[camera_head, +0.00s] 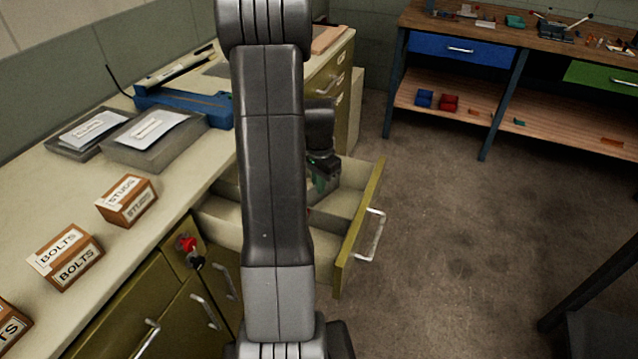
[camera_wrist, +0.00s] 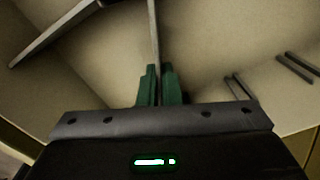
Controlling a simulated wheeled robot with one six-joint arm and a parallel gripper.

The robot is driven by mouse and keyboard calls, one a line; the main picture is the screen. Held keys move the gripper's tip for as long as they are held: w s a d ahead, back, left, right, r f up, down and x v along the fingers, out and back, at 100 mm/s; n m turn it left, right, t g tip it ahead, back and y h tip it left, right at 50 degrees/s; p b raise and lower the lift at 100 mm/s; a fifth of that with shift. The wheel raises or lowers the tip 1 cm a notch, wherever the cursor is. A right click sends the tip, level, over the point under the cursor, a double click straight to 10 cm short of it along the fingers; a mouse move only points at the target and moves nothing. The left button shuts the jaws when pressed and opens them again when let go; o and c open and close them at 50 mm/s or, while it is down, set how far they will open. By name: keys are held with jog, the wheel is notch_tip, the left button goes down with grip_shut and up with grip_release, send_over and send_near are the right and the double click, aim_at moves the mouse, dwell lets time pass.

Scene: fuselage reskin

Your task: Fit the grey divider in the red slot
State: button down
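My gripper (camera_wrist: 159,86) has green fingers that sit close on both sides of a thin grey divider (camera_wrist: 154,32), seen edge-on in the wrist view. The divider runs up and away from the fingertips. In the head view my gripper (camera_head: 321,182) is down inside the open drawer (camera_head: 361,228), partly behind my arm. Pairs of dark ribs (camera_wrist: 240,88) show on the drawer wall to the right in the wrist view.
Another thin grey panel (camera_wrist: 55,33) crosses the upper left of the wrist view. The bench top (camera_head: 190,165) holds a studs box (camera_head: 127,201), a bolts box (camera_head: 66,257) and a blue tool (camera_head: 185,104). A red knob (camera_head: 187,243) sits below the bench edge. Floor right of the drawer is clear.

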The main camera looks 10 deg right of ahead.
jog(key=shift+f, duration=0.15)
jog(key=c, duration=1.6)
grip_release()
notch_tip(320, 180, up, 12)
jog(key=shift+r+p, duration=0.2)
jog(key=shift+p, duration=0.3)
